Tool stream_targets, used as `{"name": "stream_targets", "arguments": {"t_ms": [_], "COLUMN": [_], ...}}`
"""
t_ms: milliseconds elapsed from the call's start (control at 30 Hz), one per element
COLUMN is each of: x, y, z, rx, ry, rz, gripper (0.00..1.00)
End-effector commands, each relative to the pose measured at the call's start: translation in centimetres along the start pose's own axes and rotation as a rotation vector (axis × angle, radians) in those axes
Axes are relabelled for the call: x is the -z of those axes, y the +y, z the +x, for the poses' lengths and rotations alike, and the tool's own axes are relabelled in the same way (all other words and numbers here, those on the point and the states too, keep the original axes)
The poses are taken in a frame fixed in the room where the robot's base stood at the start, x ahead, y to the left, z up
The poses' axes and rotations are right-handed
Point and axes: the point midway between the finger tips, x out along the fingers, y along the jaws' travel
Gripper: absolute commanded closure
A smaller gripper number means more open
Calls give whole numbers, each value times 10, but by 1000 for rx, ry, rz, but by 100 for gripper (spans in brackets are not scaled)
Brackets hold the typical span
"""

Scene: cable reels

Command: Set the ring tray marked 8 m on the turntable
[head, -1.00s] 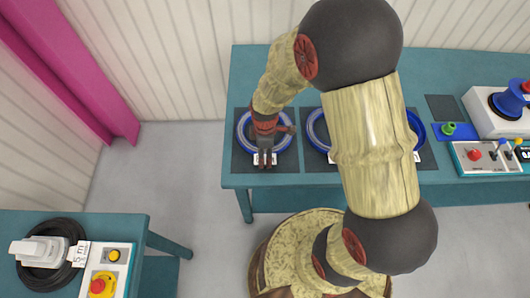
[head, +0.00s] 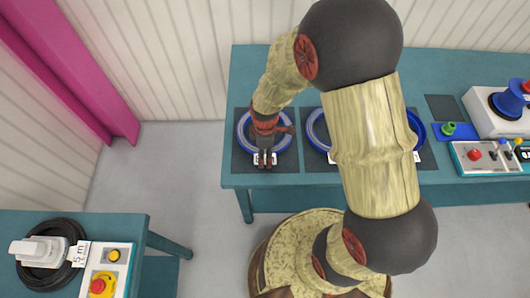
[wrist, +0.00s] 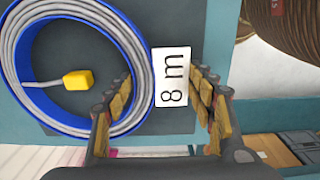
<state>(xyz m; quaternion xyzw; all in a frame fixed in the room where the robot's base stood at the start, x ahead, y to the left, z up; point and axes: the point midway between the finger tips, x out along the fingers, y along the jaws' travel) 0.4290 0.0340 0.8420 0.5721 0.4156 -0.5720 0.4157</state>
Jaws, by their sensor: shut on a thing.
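The ring tray marked 8 m (head: 243,130) is a blue ring holding a grey-white cable coil. It lies on a dark square at the left of the teal bench. In the wrist view its blue rim (wrist: 133,33) and white "8 m" label (wrist: 172,77) show, with a yellow cable end inside the ring. My gripper (head: 264,164) is at the tray's near edge, its fingers on both sides of the label, shut on the tray there. My gripper's fingers also show in the wrist view (wrist: 163,85). I cannot tell for certain which device is the turntable.
A second blue ring tray (head: 314,135) lies to the right, and another is partly hidden behind my arm. At the bench's right stands a white machine (head: 490,122) with a blue cone, beside a control panel (head: 483,165). A left table (head: 120,222) holds a black cable coil (head: 45,278) and buttons.

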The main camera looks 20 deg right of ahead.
Motion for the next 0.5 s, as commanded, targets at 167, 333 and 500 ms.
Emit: {"name": "stream_targets", "arguments": {"t_ms": [167, 333, 500], "x": [0, 0, 0], "y": [1, 1, 1], "z": [-1, -2, -9], "rx": [-3, -3, -3], "ry": [1, 1, 1], "rz": [0, 0, 0], "gripper": [100, 100, 100]}}
